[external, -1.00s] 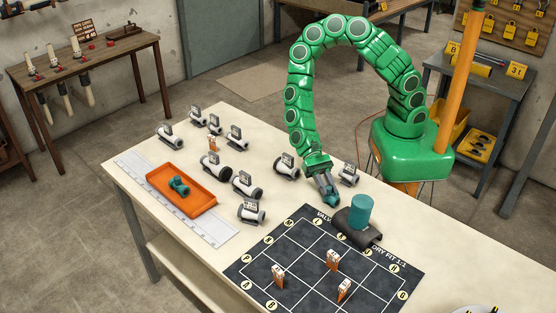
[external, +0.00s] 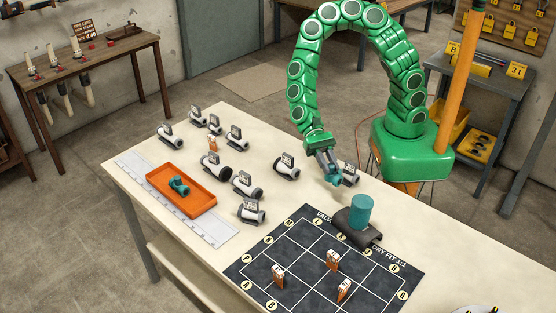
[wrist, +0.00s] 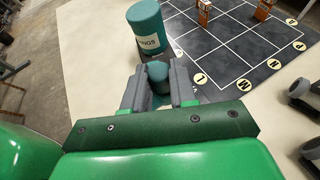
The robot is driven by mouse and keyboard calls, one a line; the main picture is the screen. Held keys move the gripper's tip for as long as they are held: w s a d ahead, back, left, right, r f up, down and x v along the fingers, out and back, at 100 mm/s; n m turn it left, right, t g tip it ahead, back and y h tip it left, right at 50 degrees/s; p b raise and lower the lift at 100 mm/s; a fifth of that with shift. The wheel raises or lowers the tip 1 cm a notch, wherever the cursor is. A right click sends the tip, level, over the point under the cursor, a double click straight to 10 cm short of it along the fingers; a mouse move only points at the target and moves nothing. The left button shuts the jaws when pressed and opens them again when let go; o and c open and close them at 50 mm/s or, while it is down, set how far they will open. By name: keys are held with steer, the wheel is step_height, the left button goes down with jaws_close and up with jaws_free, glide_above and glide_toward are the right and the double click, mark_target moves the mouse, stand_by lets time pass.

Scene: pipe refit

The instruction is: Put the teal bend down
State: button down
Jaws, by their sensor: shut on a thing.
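My gripper (external: 330,170) is shut on the teal bend (external: 335,181) and holds it above the white table, behind and left of the teal can. In the wrist view the bend (wrist: 157,72) sits between the two grey fingers, which hide part of it. Its lower end is hard to make out. The teal can (external: 361,210), with a label ending in "INGS", stands upright by a dark curved rest (external: 358,236) at the back edge of the dark dry-fit mat (external: 300,237).
An orange tray (external: 206,205) holds a teal fitting (external: 179,186). Orange-and-white markers (external: 333,260) stand on the mat.

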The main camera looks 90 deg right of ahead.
steer(key=shift+r, duration=0.35)
